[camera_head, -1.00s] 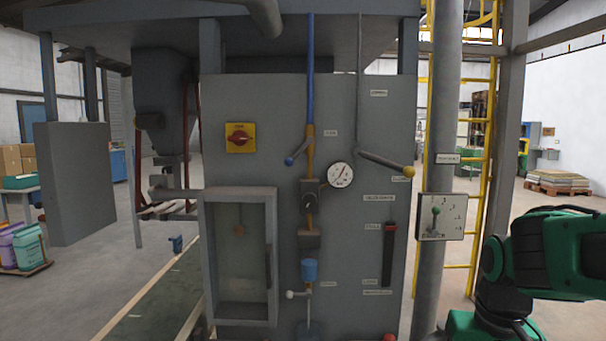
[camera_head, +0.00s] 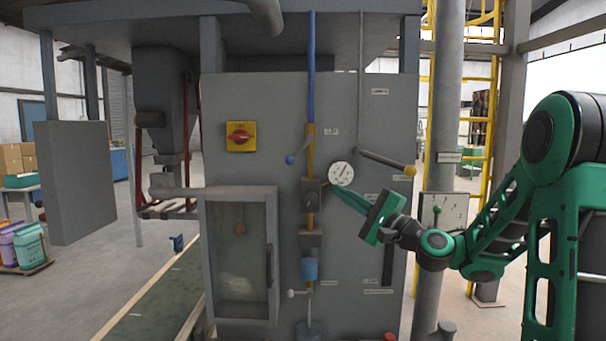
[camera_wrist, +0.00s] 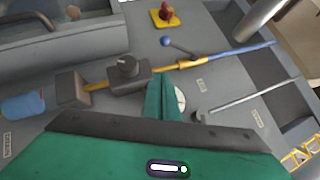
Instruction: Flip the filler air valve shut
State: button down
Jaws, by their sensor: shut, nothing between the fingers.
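The air valve lever with its blue ball knob (camera_head: 290,160) sits on the yellow part of the vertical pipe (camera_head: 310,150) on the grey filler panel. The lever slants down and left from the pipe, at an angle to it. In the wrist view the blue knob (camera_wrist: 165,41) and its lever are clear of my fingers. My gripper (camera_head: 338,193) is shut and empty, right of the pipe, below and right of the knob, just under the gauge. In the wrist view its green fingers (camera_wrist: 161,79) point towards the pipe and partly hide the gauge (camera_wrist: 180,99).
A dark regulator block (camera_head: 311,193) is on the pipe near my fingertips. A grey lever with a yellow knob (camera_head: 410,170) sticks out at the right. A red rotary switch (camera_head: 239,136) and a framed window box (camera_head: 240,255) are at the left.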

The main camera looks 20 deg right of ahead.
aim_at(300, 150)
jog(key=shift+d+r, duration=0.1)
jog(key=shift+r, duration=0.05)
jog(key=shift+w, duration=0.1)
jog(key=x, duration=1)
jog(key=shift+a+r, duration=0.2)
jog(key=shift+a, duration=0.05)
jog(key=shift+w+a+r, duration=0.1)
jog(key=shift+a+r, duration=0.15)
jog(key=shift+a, duration=0.25)
jog(key=shift+a+r, duration=0.2)
jog(key=shift+a, duration=0.3)
jog(key=shift+w+a+r, duration=0.25)
jog(key=shift+a, duration=0.25)
jog(key=shift+a, duration=0.2)
